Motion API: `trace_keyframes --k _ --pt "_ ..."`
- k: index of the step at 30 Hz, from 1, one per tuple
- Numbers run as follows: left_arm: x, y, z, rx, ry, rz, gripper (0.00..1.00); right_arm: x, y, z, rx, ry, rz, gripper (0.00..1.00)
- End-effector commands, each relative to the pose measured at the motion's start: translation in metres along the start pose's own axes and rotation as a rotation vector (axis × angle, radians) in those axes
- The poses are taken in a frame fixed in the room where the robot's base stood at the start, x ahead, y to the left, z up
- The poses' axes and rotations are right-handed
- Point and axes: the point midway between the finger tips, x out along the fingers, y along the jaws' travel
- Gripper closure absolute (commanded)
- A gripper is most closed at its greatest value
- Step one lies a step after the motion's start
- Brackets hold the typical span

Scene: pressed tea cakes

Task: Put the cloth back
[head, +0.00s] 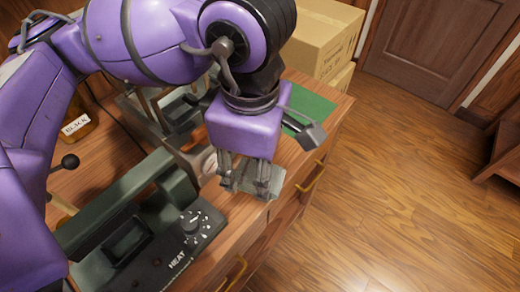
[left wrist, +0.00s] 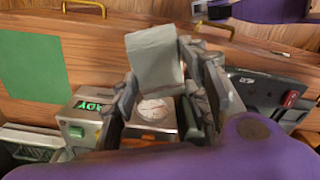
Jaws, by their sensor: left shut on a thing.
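My left gripper (head: 250,182) points down near the counter's front edge in the head view. It is shut on a pale grey cloth (head: 240,181), which shows between and beside the fingers. In the left wrist view the cloth (left wrist: 155,62) is a pale, roughly square piece that sticks out beyond the fingers (left wrist: 165,92). Whether the cloth touches the counter is unclear.
A green mat (head: 310,110) lies on the wooden counter, with cardboard boxes (head: 322,40) behind. A dark machine marked HEAT (head: 150,252) stands in front at left. The left wrist view shows a round dial (left wrist: 152,109) and a box with a green display (left wrist: 88,112).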

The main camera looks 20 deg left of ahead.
Motion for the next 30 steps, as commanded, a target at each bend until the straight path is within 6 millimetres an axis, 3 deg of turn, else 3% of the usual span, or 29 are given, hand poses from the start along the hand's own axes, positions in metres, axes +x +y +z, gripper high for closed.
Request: trace_keyframes --k 7,11,18,26,30 --pt "0.005 0.01 -0.004 -0.014 -0.005 0.005 0.79 0.014 -0.003 0.025 -0.007 -0.032 -0.005 1.0" --pt "0.012 0.032 -0.012 -0.018 -0.004 0.001 0.79 0.012 -0.002 0.017 -0.009 -0.023 -0.005 1.0" --pt "0.048 0.059 -0.02 -0.016 -0.005 0.0 0.79 0.012 -0.001 0.018 -0.011 -0.022 -0.004 1.0" --pt "0.065 0.073 -0.023 -0.013 -0.006 0.002 0.79 0.012 -0.001 0.019 -0.011 -0.023 -0.003 1.0" --pt "0.082 0.077 -0.025 -0.012 -0.005 -0.001 0.79 0.012 0.0 0.02 -0.012 -0.026 -0.003 1.0"
